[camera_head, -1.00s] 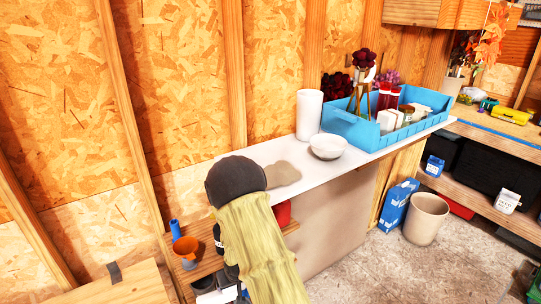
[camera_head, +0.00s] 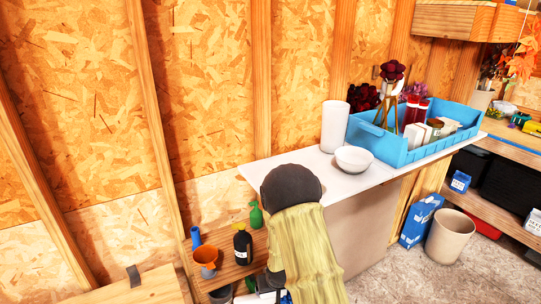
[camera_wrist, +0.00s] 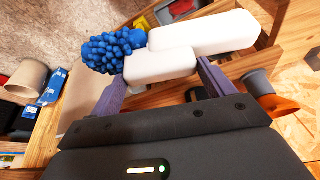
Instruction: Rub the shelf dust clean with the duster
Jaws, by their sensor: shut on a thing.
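My gripper (camera_wrist: 162,72) is shut on the duster, which has a blue knobbly head (camera_wrist: 114,50) and a white handle (camera_wrist: 205,36). The duster lies across the fingers with its head to the left in the wrist view. In the head view my arm hides the gripper and duster. The white shelf top (camera_head: 334,185) runs along the wall behind my arm. No shelf dust shows now; the part of the shelf beside my arm is covered from sight. I cannot tell whether the duster touches the shelf.
A white bowl (camera_head: 353,159) and white cylinder (camera_head: 335,126) stand on the shelf near my arm. A blue crate (camera_head: 407,150) of items is further right. A dark bottle (camera_head: 242,246), green bottle (camera_head: 256,215) and orange funnel (camera_head: 206,257) stand on a lower wooden shelf.

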